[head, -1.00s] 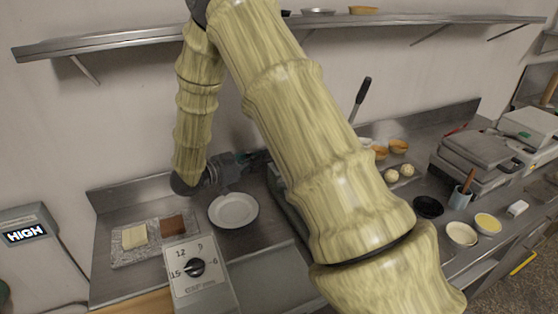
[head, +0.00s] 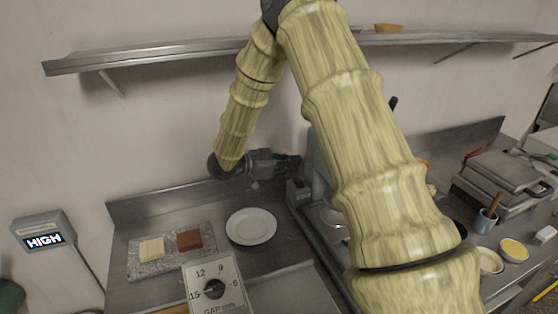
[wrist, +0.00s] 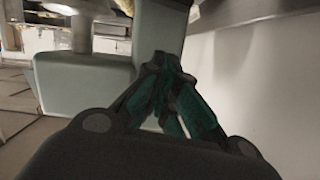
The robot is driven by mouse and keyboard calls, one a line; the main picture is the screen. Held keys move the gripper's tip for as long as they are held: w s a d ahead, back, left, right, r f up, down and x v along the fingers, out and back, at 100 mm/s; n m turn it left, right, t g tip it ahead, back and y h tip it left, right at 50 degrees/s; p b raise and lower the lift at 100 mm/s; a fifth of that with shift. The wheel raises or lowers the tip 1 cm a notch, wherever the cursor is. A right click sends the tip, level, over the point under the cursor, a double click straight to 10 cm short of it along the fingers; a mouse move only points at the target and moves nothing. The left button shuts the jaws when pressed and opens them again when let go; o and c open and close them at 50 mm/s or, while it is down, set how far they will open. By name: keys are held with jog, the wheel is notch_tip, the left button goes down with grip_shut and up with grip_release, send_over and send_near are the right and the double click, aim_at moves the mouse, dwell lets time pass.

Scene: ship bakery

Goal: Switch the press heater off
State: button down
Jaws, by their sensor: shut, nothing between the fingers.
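A pale grey-green machine, apparently the press (head: 315,165), stands at the back of the counter, mostly hidden behind my arm in the head view. Its upright column and wide body (wrist: 80,82) fill the left and middle of the wrist view. No heater switch can be made out in either view. My gripper (head: 297,163) is beside the machine's left side, near the back wall. In the wrist view its dark green fingers (wrist: 168,75) are shut and empty, their tips in front of the column. I cannot tell whether they touch it.
A white plate (head: 251,227) and a speckled slab (head: 172,264) with a pale and a brown block lie left of the machine. A shelf (head: 200,52) runs above.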

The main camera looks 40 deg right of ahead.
aim_at(299, 183)
jog(key=shift+w+d+f+p, duration=0.1)
jog(key=shift+d+f+p, duration=0.2)
jog(key=shift+f, duration=0.75)
jog(key=shift+w+d+f+p, duration=0.1)
jog(key=shift+f+p, duration=0.25)
jog(key=shift+f, duration=0.65)
jog(key=shift+a, duration=0.1)
